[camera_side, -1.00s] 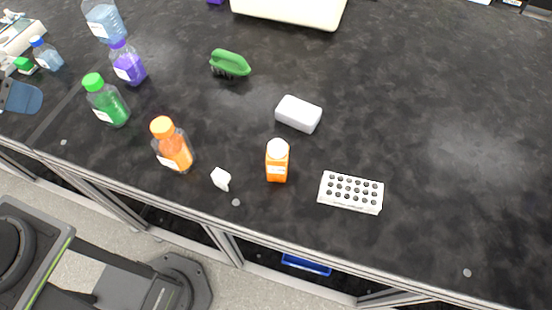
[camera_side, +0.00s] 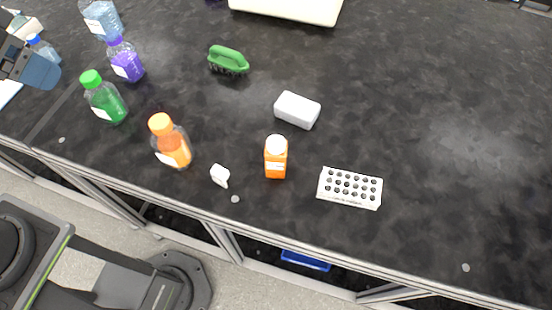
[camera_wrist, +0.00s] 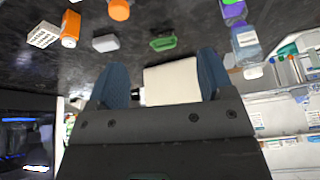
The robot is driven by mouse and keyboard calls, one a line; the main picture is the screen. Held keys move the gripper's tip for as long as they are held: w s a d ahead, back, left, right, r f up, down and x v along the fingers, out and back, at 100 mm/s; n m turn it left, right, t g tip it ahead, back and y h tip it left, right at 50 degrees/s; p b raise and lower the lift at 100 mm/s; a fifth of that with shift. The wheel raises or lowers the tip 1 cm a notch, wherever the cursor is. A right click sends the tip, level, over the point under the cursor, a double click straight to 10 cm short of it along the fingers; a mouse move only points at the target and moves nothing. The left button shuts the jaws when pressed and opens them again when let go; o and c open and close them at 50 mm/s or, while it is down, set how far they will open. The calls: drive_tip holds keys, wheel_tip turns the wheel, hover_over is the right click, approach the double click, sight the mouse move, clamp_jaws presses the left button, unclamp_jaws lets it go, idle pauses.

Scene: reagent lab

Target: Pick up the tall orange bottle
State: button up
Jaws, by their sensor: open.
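The tall orange bottle (camera_side: 172,149), clear with orange liquid, an orange cap and a white label, stands upright near the table's front edge in the side view. In the wrist view its orange cap (camera_wrist: 119,10) shows at the top edge, with most of the bottle cut off. My gripper (camera_wrist: 162,75) is open and empty, its two blue-grey fingers apart. In the side view part of it (camera_side: 36,71) shows at the left edge, above the table and well left of the orange bottle.
A green-capped bottle (camera_side: 105,99) and a purple bottle (camera_side: 125,62) stand left of the orange one. A small white piece (camera_side: 220,176) and a shorter white-capped orange bottle (camera_side: 276,160) are to its right. A white block (camera_side: 297,110), rack (camera_side: 349,188) and green brush (camera_side: 228,60) lie beyond.

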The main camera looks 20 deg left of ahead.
drive_tip(key=w+d+m+g, duration=0.2)
drive_tip(key=w+d+m, duration=0.3)
drive_tip(key=w+d, duration=0.3)
drive_tip(key=m+g, duration=0.3)
drive_tip(key=m, duration=0.5)
hover_over(276, 143)
wheel_tip(276, 143, down, 10)
drive_tip(key=shift+y, duration=0.3)
drive_tip(key=f, duration=0.8)
drive_tip(key=shift+s, duration=0.2)
drive_tip(key=shift+w+f, duration=0.15)
drive_tip(key=shift+f, duration=1.4)
drive_tip(key=shift+w+f, duration=0.1)
drive_tip(key=shift+f, duration=1.4)
drive_tip(key=c, duration=1)
drive_tip(key=shift+r, duration=0.1)
